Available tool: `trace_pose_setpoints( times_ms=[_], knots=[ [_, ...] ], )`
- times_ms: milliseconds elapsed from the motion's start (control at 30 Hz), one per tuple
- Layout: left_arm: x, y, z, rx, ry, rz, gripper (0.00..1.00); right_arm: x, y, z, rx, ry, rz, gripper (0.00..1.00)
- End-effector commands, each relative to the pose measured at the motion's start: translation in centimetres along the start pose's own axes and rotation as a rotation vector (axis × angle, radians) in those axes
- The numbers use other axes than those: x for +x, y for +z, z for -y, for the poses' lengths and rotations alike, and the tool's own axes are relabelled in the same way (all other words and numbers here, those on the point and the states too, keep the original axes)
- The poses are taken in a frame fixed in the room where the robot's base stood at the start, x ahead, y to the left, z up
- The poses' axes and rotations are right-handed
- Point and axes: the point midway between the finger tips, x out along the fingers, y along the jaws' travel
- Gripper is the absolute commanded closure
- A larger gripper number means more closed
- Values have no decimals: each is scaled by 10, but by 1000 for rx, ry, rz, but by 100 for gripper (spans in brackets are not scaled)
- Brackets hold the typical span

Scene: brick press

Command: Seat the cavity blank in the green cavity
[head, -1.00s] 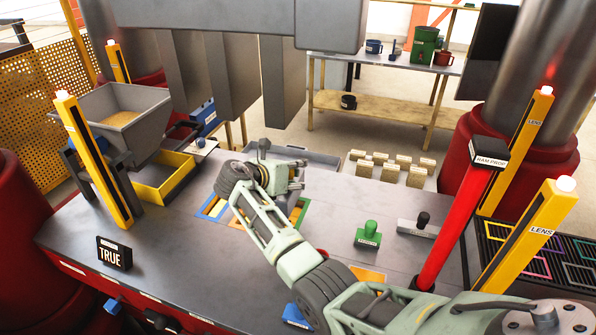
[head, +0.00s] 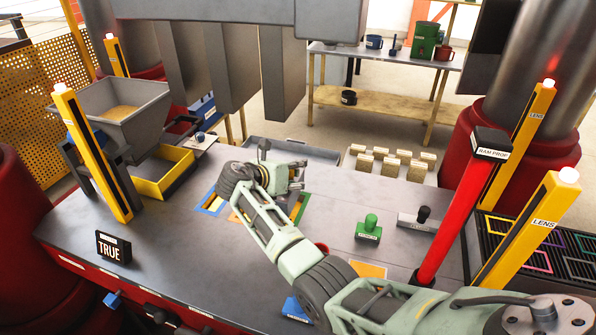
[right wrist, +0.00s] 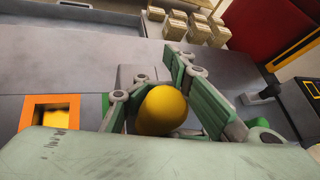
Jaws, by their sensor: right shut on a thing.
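My right gripper (head: 287,180) is over the row of coloured cavities in the press table. In the right wrist view its green-padded fingers (right wrist: 165,100) are shut on a yellow, round-ended piece (right wrist: 162,110), which I take to be the cavity blank. The green cavity (head: 303,207) shows only as a strip of rim beside and below the gripper. The blank's lower end is hidden, so I cannot tell whether it is in the cavity or above it. My left gripper is not in view.
The blue-rimmed cavity (head: 211,203) is at left; the orange-rimmed cavity (right wrist: 48,112) shows in the wrist view. A green stamp (head: 369,228) and a grey block with a black knob (head: 418,221) stand right. A red ram prop (head: 455,220) rises farther right. Press columns hang behind.

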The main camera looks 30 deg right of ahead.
Motion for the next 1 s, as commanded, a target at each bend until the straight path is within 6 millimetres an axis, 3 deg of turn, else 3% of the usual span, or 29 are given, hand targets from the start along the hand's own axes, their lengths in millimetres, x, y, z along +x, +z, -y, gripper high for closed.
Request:
trace_pose_setpoints(
  times_ms=[1000],
  knots=[
    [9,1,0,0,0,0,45,9,-16,-5,3,1,6,100]
  ],
)
